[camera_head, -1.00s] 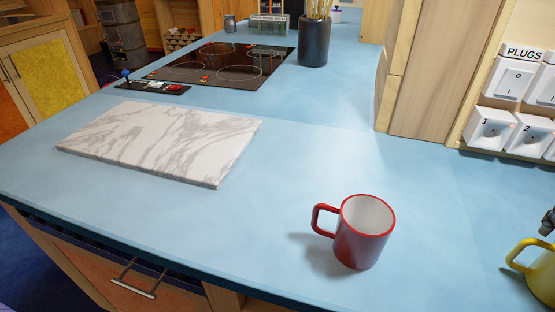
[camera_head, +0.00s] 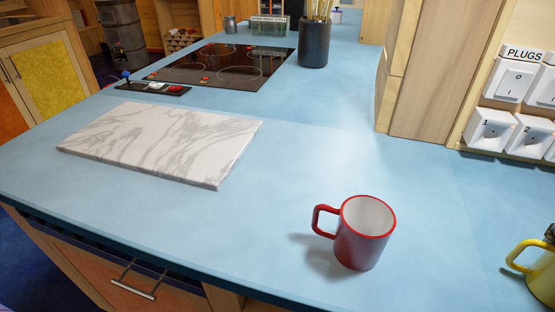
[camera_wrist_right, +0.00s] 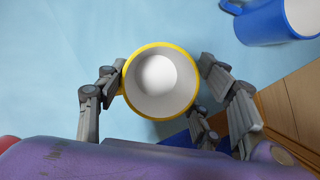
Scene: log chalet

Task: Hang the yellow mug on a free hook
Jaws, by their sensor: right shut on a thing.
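The yellow mug (camera_head: 541,275) stands at the right edge of the head view, partly cut off, with its handle pointing left. In the right wrist view I look down into the mug (camera_wrist_right: 160,110), with its yellow rim and white inside. My right gripper (camera_wrist_right: 162,75) has its fingers on opposite sides of the mug and is shut on it. Only a dark bit of this gripper shows at the mug's rim in the head view. My left gripper is not in view. No hook shows in either view.
A red mug (camera_head: 362,238) stands upright left of the yellow mug. A blue mug (camera_wrist_right: 262,22) shows in the wrist view's top right corner. A marble board (camera_head: 160,143) lies on the blue counter (camera_head: 300,165). A wooden cabinet (camera_head: 440,70) and plug switches (camera_head: 515,78) are behind.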

